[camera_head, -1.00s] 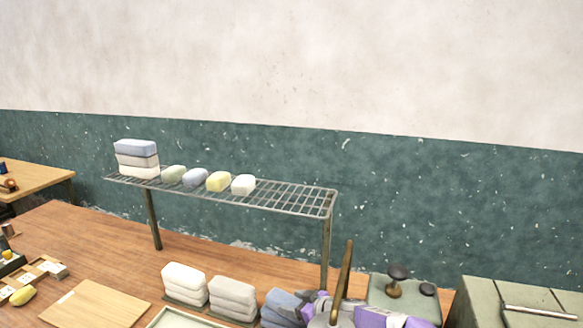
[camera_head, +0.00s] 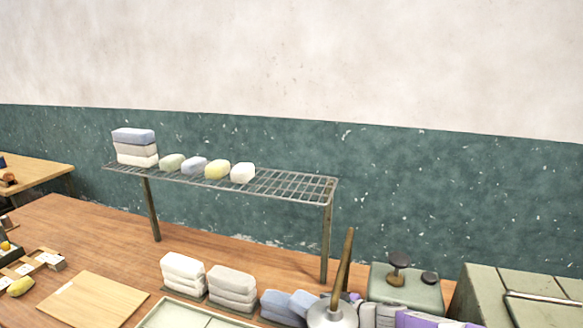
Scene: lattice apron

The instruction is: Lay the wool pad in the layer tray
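Several folded pads stand in stacks at the bottom of the head view: a cream stack (camera_head: 183,272), a grey stack (camera_head: 231,287) and blue pads (camera_head: 280,307) to their right. I cannot tell by look which is the wool pad. A shallow pale tray (camera_head: 160,317), likely the layer tray, lies in front of the stacks, cut off by the bottom edge. My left gripper is out of view.
A wire rack (camera_head: 290,193) on legs stands behind, holding a pad stack (camera_head: 136,148) and several soap-like bars (camera_head: 217,170). A wooden board (camera_head: 93,300) lies left. The upright wooden-handled tool (camera_head: 344,262), a green box (camera_head: 405,288) and a larger green case (camera_head: 520,296) crowd the right.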

